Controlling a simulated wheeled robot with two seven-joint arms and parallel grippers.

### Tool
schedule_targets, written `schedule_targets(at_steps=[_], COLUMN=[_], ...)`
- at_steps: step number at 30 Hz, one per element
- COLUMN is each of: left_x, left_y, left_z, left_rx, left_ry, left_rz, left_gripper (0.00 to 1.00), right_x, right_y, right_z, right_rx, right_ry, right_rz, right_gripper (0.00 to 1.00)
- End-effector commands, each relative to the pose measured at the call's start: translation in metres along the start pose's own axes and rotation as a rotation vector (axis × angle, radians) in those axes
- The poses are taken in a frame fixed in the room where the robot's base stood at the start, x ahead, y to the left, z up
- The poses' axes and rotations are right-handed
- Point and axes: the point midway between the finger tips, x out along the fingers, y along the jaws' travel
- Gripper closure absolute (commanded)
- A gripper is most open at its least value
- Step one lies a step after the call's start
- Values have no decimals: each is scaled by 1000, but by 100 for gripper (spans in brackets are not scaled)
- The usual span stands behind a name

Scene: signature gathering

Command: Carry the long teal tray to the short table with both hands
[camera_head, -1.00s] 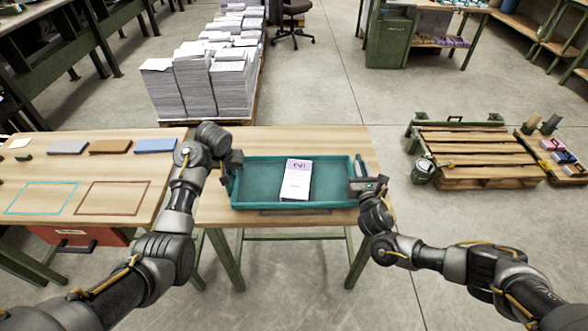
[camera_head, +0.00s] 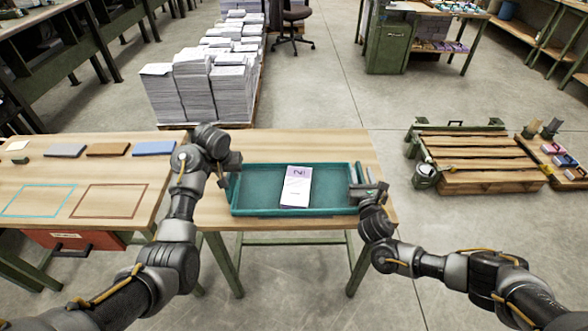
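The long teal tray (camera_head: 330,211) lies level on the middle wooden table (camera_head: 215,215), near its front edge. A white booklet (camera_head: 297,187) with purple print lies in the tray. My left gripper (camera_head: 227,171) is at the tray's left end; its fingers look spread, and I cannot tell if they touch the tray. My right gripper (camera_head: 362,175) is at the tray's right end, with its fingers upright and apart. The tray's end handles are partly hidden by the grippers.
A table on the left (camera_head: 120,170) holds grey, brown and blue slabs and two outlined rectangles. Paper stacks (camera_head: 195,95) stand behind the middle table. A wooden pallet (camera_head: 470,160) lies on the floor at right. Open floor lies between the middle table and the pallet.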

Motion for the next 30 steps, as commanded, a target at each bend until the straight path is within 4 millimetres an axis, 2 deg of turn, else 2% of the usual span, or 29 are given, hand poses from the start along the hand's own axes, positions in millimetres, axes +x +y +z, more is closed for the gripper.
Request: schedule_targets(at_steps=[6, 12, 16, 23, 26, 30], left_x=[-48, -80, -90, -94, -94, -94], left_y=[1, 0, 0, 0, 0, 0], left_z=[-1, 0, 0, 0, 0, 0], left_rx=[-1, -3, -1, -1, -1, -1], left_ry=[5, 2, 1, -1, -1, -1], left_rz=[2, 0, 0, 0, 0, 0], left_gripper=[64, 64, 64, 64, 64, 64], right_x=[0, 0, 0, -2, -12, -38], right_y=[0, 0, 0, 0, 0, 0], right_z=[0, 0, 0, 0, -1, -2], right_rx=[0, 0, 0, 1, 1, 5], right_ry=[0, 0, 0, 1, 1, 3], right_rz=[0, 0, 0, 0, 1, 1], right_gripper=[64, 64, 64, 64, 64, 64])
